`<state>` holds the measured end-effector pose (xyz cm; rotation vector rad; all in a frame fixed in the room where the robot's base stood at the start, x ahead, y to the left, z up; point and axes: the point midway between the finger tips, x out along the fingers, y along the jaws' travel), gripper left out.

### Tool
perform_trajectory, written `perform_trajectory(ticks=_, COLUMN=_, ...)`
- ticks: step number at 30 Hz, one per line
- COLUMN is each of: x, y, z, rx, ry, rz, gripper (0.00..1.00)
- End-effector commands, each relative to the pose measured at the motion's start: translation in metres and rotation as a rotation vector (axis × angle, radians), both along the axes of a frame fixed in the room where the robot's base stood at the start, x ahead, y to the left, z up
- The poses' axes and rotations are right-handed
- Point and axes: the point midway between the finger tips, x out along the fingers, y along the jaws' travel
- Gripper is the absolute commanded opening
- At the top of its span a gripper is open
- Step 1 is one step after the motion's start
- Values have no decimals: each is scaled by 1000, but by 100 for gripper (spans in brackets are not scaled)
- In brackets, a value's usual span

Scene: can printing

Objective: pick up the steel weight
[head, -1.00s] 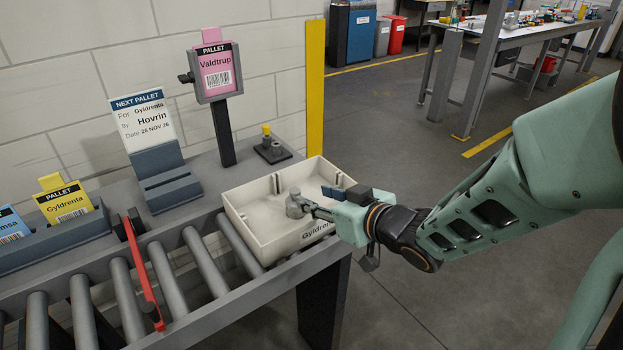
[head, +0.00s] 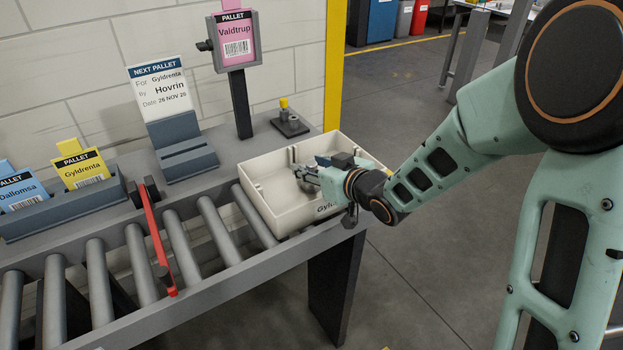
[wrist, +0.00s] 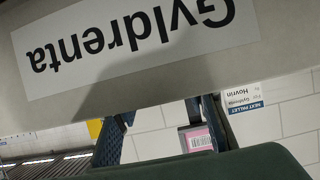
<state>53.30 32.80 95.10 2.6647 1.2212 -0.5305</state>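The steel weight (head: 305,175) looks like a small grey shape inside the cream tray (head: 268,207), at my fingertips; its outline merges with the fingers. My gripper (head: 311,172) reaches over the tray's right-hand side with its fingertips down inside. In the wrist view its two dark blue fingers (wrist: 160,125) stand apart. Their tips are hidden behind the tray wall labelled Gyldrenta, which also fills the top of the wrist view (wrist: 270,50). Whether the fingers touch or grip the weight cannot be told.
The tray stands at the end of a roller conveyor (head: 182,225). Behind it are a black stand (head: 290,126) with small grey pieces, one yellow-topped, and a post with the pink Valdtrup card (head: 237,40). A red bar (head: 158,238) crosses the rollers.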

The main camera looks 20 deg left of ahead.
Motion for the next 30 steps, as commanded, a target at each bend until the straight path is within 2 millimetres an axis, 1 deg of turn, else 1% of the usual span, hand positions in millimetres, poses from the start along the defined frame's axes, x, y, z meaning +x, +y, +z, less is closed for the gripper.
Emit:
perform_trajectory(ticks=5, x=0, y=0, z=0, rx=0, ry=0, rz=-1, gripper=38)
perform_trajectory(ticks=15, x=0, y=0, z=0, rx=-1, ry=0, rz=-1, gripper=1)
perform_trajectory(ticks=30, x=1, y=0, z=2, rx=1, ry=-3, rz=-1, gripper=0)
